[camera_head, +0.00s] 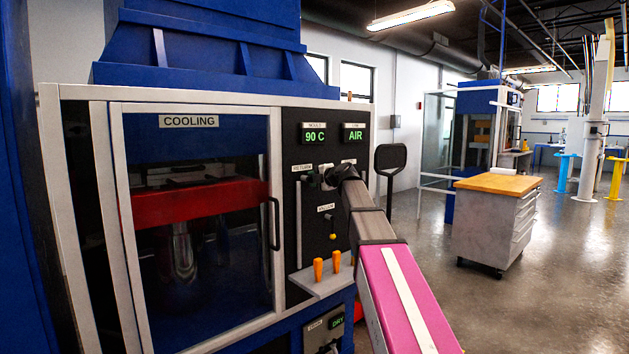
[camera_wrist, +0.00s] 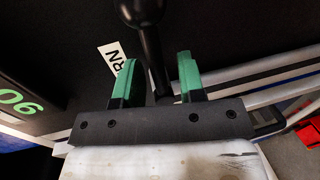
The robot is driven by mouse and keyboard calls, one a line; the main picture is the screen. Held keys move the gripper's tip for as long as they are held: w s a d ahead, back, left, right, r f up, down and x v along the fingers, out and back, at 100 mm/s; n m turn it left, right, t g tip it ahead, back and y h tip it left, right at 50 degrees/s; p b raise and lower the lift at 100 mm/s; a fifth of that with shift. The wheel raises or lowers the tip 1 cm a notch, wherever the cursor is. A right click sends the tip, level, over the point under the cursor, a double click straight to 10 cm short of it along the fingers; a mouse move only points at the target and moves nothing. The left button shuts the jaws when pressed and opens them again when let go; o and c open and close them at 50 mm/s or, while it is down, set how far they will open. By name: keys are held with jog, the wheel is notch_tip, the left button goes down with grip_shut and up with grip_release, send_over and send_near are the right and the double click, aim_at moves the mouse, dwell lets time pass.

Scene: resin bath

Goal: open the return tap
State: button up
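The return tap shows in the wrist view as a black lever (camera_wrist: 154,58) with a round knob at its end, beside a white label of which "RN" can be read. My gripper (camera_wrist: 157,64) is open, with its two green fingers on either side of the lever and a gap visible on each side. In the head view my gripper (camera_head: 328,176) is at the black control panel, just right of the "RETURN" label (camera_head: 302,168). There my arm and gripper hide most of the tap.
A glass-fronted cabinet (camera_head: 190,122) marked "COOLING" is left of the panel (camera_head: 308,215). The panel has "90 C" and "AIR" displays. Below, two orange handles (camera_head: 318,269) stand on a ledge (camera_head: 322,284). A wood-topped drawer cart (camera_head: 493,215) stands right, with open floor around it.

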jog(key=v, duration=1)
jog(key=shift+s+d, duration=0.25)
jog(key=shift+s, duration=0.05)
jog(key=s+f+m+g+h, duration=0.1)
jog(key=s+f+m+g, duration=0.2)
jog(key=f, duration=0.8)
jog(key=s+a+f+m+g+h, duration=0.1)
jog(key=s+f+m+h, duration=0.3)
jog(key=f, duration=0.6)
jog(key=s+f+m+g+y, duration=0.15)
jog(key=f+m, duration=0.35)
jog(key=f, duration=0.6)
jog(key=s+d+f+m+g+h, duration=0.3)
jog(key=s+f+m+g+h, duration=0.2)
jog(key=s+f+m, duration=0.8)
jog(key=s+f+g, duration=0.2)
jog(key=s+f, duration=0.6)
jog(key=f, duration=0.2)
jog(key=shift+s+f+h, duration=0.15)
jog(key=shift+f+h, duration=0.15)
jog(key=shift+h, duration=0.05)
